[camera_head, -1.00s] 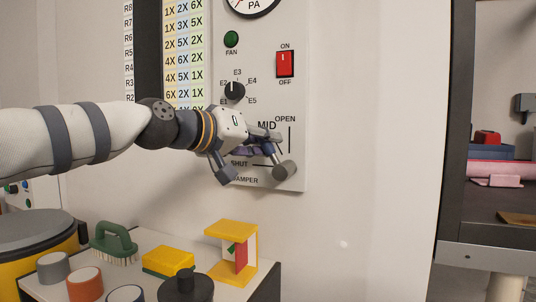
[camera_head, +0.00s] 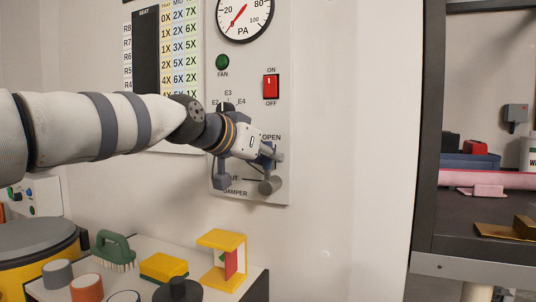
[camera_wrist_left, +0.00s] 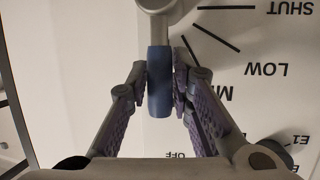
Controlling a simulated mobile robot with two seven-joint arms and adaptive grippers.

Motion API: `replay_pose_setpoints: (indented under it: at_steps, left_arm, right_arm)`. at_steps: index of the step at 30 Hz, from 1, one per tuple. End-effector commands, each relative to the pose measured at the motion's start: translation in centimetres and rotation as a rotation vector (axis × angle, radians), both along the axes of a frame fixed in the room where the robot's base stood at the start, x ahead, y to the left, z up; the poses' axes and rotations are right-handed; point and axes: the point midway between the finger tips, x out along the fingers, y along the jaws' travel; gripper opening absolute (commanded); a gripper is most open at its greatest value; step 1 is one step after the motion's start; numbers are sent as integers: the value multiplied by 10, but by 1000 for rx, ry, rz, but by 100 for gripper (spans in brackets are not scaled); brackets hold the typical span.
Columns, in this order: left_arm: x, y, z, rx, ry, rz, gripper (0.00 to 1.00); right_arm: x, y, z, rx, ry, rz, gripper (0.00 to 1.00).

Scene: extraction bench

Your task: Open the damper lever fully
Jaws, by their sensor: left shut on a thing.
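The damper lever's round grey hub (camera_head: 270,185) is at the lower right of the wall panel. Its blue grip (camera_head: 266,150) stands almost straight up from the hub, just below the word OPEN. My left gripper (camera_head: 256,168) is shut on the grip and partly hides the lever and dial. In the left wrist view, the gripper (camera_wrist_left: 163,85) has its purple-padded fingers on both sides of the blue grip (camera_wrist_left: 160,98). The SHUT, LOW and partly covered MID marks (camera_wrist_left: 265,69) fan out to the right of the lever there; the OPEN mark is not visible there. My right gripper is not in view.
Above the lever are a selector knob (camera_head: 227,107), a red switch (camera_head: 271,87), a green fan button (camera_head: 222,62) and a pressure gauge (camera_head: 245,14). Below are a green brush (camera_head: 113,249), a yellow block (camera_head: 164,267) and a yellow stand (camera_head: 222,240). Wall right of the panel is bare.

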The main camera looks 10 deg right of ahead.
Motion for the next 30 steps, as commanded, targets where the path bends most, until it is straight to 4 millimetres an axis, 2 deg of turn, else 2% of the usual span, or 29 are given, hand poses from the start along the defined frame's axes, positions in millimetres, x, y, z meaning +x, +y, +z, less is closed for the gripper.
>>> replay_pose_setpoints:
  at_steps: [12, 13, 15, 25, 30]
  left_arm:
    - [-1, -2, 0, 7, -6, -3, 0]
    - [-1, -2, 0, 7, -6, -3, 27]
    - [-1, -1, 0, 7, -5, -3, 41]
    - [-1, 1, 1, 6, -6, -1, 41]
    - [-19, 19, 11, 6, -6, -1, 41]
  right_arm:
    - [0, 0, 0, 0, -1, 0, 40]
    - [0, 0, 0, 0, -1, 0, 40]
    - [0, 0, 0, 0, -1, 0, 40]
    - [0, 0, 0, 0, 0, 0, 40]
    - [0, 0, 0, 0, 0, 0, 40]
